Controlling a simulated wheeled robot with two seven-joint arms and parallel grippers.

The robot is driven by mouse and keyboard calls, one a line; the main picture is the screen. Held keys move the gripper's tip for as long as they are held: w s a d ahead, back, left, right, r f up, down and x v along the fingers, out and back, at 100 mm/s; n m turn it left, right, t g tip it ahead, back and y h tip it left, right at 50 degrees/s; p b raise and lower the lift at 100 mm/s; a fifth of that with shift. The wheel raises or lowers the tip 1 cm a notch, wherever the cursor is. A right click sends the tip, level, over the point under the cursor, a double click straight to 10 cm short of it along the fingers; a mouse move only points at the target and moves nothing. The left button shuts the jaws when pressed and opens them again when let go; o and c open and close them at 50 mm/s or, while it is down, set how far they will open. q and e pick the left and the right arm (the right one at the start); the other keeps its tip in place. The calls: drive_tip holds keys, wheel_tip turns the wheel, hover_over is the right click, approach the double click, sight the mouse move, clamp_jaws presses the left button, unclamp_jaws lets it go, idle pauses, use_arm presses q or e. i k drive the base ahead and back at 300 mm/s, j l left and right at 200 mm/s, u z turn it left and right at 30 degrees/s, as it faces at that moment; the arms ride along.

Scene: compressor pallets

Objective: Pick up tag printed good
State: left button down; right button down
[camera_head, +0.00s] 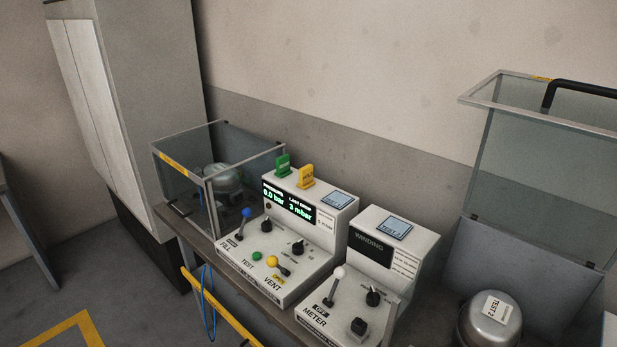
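A small green tag (283,165) stands upright on top of the left test console (330,235), near its back left corner. A yellow tag (306,177) stands just to its right. The print on both tags is too small to read, so I cannot tell which one says good. Neither of my grippers is in view.
A glass-walled box (182,185) with a compressor (222,180) inside stands left of the consoles. A winding console (372,270) stands to the right. Further right, an open clear lid (530,150) rises behind a compressor labelled TEST 2 (489,325). Levers stand up from both consoles.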

sight(283, 167)
drive_tip(key=i+j, duration=0.3)
drive_tip(key=j, duration=0.15)
drive_tip(key=i+j, duration=0.35)
drive_tip(key=j, duration=0.15)
drive_tip(key=i+j, duration=0.3)
drive_tip(key=j, duration=0.15)
drive_tip(key=z, duration=1.7)
